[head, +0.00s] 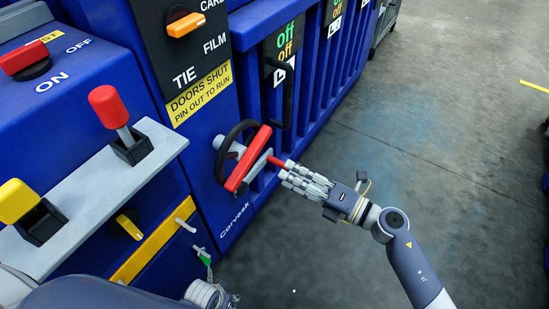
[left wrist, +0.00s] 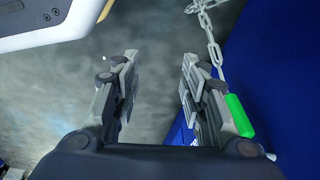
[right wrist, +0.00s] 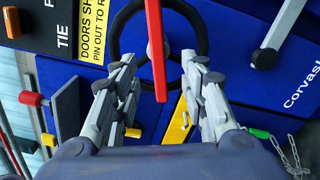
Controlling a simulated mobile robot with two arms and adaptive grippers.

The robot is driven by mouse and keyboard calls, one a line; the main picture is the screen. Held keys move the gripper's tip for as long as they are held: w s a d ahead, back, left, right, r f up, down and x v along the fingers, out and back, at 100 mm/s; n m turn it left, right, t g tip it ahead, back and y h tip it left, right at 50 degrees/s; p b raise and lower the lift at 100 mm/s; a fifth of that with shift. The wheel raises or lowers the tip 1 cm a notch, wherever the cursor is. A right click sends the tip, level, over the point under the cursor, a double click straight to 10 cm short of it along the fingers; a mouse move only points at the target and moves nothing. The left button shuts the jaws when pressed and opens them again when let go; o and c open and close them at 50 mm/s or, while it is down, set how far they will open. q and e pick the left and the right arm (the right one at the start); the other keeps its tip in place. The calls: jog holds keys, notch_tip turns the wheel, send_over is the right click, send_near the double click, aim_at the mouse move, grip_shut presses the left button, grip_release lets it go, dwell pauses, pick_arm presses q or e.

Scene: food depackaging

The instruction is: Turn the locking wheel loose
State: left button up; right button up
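The locking wheel (head: 222,143) is a black ring on the blue machine front, with a red bar (head: 248,158) across it. The right wrist view shows the wheel (right wrist: 201,37) behind the red bar (right wrist: 157,50), which runs down between my right gripper's fingers. My right gripper (head: 290,176) is open, its fingertips close to the wheel's lower right, with a red tip beside them. The fingers (right wrist: 160,70) stand apart on both sides of the bar, with visible gaps. My left gripper (left wrist: 155,72) is open and empty over the floor; its fingers are hard to make out in the head view.
A green tag (head: 205,260) on a chain hangs low on the machine; the left wrist view shows a green piece (left wrist: 240,115) beside the right-hand finger. A black door handle (head: 288,95) stands above the wheel. Red (head: 108,107) and yellow (head: 15,200) levers are at left.

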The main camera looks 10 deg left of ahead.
aim_at(255, 158)
jog(key=x, duration=1)
jog(key=shift+s, duration=0.15)
jog(key=shift+a, duration=0.5)
pick_arm(q)
jog(key=shift+w+r, duration=0.3)
jog(key=shift+r, duration=0.25)
jog(key=shift+w+r, duration=0.3)
jog(key=shift+r, duration=0.25)
pick_arm(e)
jog(key=shift+r, duration=0.1)
grip_shut()
